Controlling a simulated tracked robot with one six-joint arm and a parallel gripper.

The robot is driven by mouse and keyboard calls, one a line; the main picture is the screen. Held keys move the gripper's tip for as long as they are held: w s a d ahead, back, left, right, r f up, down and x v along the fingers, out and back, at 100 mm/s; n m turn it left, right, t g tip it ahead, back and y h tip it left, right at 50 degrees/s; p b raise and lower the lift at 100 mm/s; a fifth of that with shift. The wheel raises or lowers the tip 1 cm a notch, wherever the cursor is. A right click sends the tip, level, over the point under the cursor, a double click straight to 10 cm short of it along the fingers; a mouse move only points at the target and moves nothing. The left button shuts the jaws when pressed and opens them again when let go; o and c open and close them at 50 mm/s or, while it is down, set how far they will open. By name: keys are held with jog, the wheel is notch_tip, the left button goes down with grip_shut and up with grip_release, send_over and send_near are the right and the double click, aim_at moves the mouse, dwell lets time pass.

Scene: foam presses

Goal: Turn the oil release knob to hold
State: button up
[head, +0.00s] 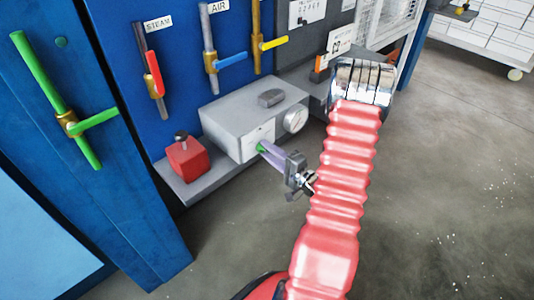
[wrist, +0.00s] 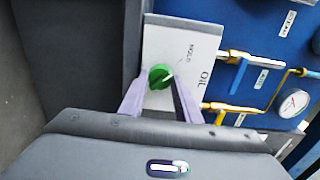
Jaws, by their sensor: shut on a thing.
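The oil release knob (wrist: 160,76) is a small round green knob with a pale pointer mark, on a white plate (wrist: 208,42) lettered OIL and HOLD in the wrist view. The pointer mark sits on the knob's right side; I cannot tell whether it lines up with HOLD. My gripper (wrist: 157,80) has a pale purple finger on each side of the knob and is shut on it. In the head view my gripper (head: 267,151) reaches the front face of the grey oil box (head: 223,115), where a bit of green (head: 261,147) shows between the fingertips.
A round gauge (head: 295,119) is on the oil box, right of the knob. A red block (head: 187,160) stands on the shelf to the left. Blue panels behind carry STEAM (head: 154,74) and AIR (head: 227,62) valve levers. The floor at right is clear.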

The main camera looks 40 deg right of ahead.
jog(key=shift+a+f, duration=0.15)
jog(key=shift+a, duration=0.1)
jog(key=o, duration=0.7)
jog(key=shift+c, duration=0.2)
jog(key=o, duration=0.4)
jog(key=shift+d, duration=0.1)
jog(key=shift+s, duration=0.1)
